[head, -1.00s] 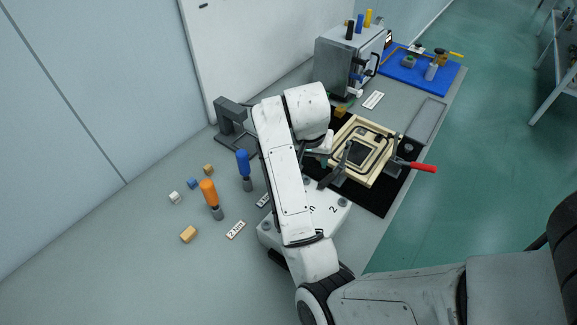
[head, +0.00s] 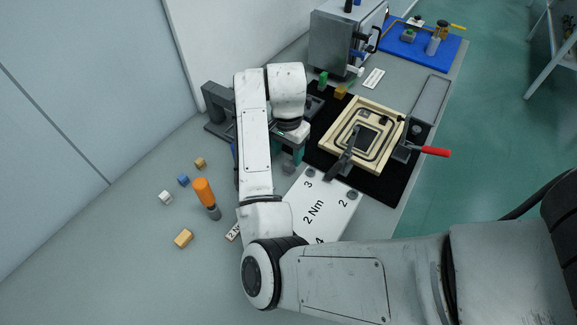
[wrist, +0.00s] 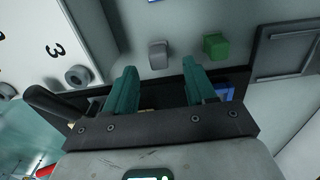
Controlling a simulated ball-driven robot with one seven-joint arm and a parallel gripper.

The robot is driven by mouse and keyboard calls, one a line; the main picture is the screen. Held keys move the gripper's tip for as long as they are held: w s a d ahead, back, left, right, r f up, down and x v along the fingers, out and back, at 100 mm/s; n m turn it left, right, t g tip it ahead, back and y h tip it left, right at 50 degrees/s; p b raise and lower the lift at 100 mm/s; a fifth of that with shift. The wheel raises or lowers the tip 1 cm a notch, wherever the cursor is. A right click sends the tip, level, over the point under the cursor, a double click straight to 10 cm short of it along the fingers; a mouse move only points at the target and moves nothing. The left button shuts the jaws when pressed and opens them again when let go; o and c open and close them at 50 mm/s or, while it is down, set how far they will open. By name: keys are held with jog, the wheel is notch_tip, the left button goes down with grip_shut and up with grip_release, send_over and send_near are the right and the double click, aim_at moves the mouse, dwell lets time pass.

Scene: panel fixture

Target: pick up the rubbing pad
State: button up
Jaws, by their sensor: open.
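I cannot tell for certain which thing is the rubbing pad. A small grey block (wrist: 158,54) lies just beyond my fingertips in the wrist view, roughly centred between them. In the head view my gripper (head: 297,150) is above the bench, beside the white panel's far corner, partly hidden by my arm.
The white panel (head: 322,212) marked "2 Nm" has knobs at its corners. A cream frame (head: 388,117) with a red-handled clamp (head: 430,151) sits on the black mat (head: 378,188). An orange-handled tool (head: 205,195) and several small blocks stand left, with bare bench around them.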

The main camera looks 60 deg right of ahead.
aim_at(288, 162)
notch_tip(288, 162, down, 5)
jog(key=shift+s+d+f+p, duration=0.1)
jog(key=shift+d+p, duration=0.05)
jog(key=shift+p, duration=0.15)
grip_shut()
dwell(0.5)
jog(key=shift+r, duration=0.25)
notch_tip(288, 162, up, 10)
jog(key=shift+f, duration=0.1)
